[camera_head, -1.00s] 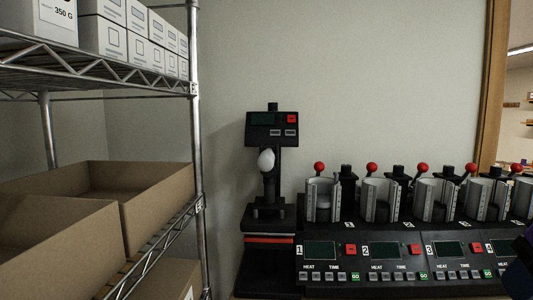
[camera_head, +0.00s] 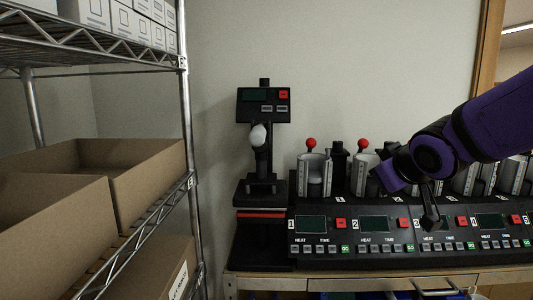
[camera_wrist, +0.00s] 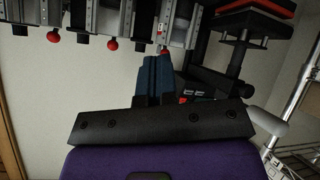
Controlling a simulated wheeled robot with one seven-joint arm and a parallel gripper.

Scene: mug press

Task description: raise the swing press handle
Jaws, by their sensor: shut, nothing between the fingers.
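The swing press (camera_head: 263,108) is a black upright machine left of the row of mug presses in the head view. Its handle (camera_head: 258,135) is a pale, rounded grip pointing towards the camera below the small display. In the upside-down wrist view the pale handle (camera_wrist: 268,122) shows at the right, beside the dark press body (camera_wrist: 236,55). My gripper (camera_head: 432,222) hangs in front of the mug press row, well right of the handle and not touching it. Its fingers (camera_wrist: 153,75) are shut and empty.
A row of mug presses with red-balled levers (camera_head: 311,143) stands right of the swing press, above numbered control panels (camera_head: 317,224). A wire shelf (camera_head: 188,120) with cardboard boxes (camera_head: 150,160) stands at the left. The wall behind is bare.

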